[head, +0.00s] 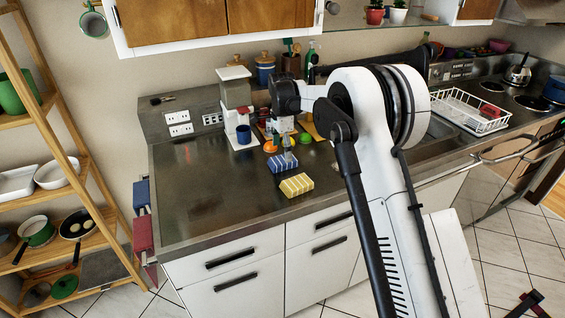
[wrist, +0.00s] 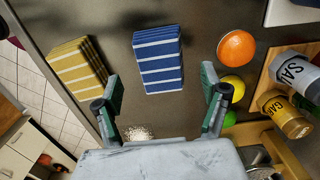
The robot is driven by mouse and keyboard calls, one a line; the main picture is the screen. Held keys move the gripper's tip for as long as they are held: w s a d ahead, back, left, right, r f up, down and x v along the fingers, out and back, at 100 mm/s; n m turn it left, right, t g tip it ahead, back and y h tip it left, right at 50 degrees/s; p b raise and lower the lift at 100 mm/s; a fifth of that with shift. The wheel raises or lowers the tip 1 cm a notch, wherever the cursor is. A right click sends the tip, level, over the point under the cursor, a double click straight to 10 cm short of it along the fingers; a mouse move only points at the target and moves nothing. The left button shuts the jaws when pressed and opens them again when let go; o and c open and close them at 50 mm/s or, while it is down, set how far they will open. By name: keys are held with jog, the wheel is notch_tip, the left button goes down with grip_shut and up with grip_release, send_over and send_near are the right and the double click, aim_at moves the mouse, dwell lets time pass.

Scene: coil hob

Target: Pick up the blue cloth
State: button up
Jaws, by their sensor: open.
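The blue cloth (head: 283,163) is a folded stack with white stripes lying on the steel counter. In the wrist view the blue cloth (wrist: 158,60) lies ahead of my gripper, roughly centred between the fingers' lines. My gripper (wrist: 162,105) is open and empty, its two green-padded fingers spread wider than the cloth. In the head view my gripper (head: 288,150) hangs just behind the blue cloth, pointing down. I cannot tell its exact height above the counter.
A yellow striped cloth (wrist: 77,68) lies beside the blue one. An orange ball-like item (wrist: 236,47) and yellow and green ones sit on the other side. The counter's left part (head: 200,200) is clear.

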aim_at(281, 159)
jog(key=shift+a+f+p, duration=0.2)
jog(key=shift+f+p, duration=0.3)
jog(key=shift+f, duration=2.15)
jog(key=c, duration=1.4)
jog(key=shift+o, duration=0.2)
jog(key=shift+r, duration=0.2)
jog(key=shift+r, duration=0.25)
jog(key=r, duration=0.2)
jog(key=r+b, duration=0.1)
jog(key=shift+s+a+r, duration=0.25)
jog(key=shift+r, duration=0.1)
jog(key=s+a+r+b, duration=0.1)
jog(key=s+a+r, duration=0.5)
jog(key=s+a, duration=0.1)
jog(key=shift+s+a+r, duration=0.2)
jog(key=shift+s+r, duration=0.05)
jog(key=shift+s, duration=0.3)
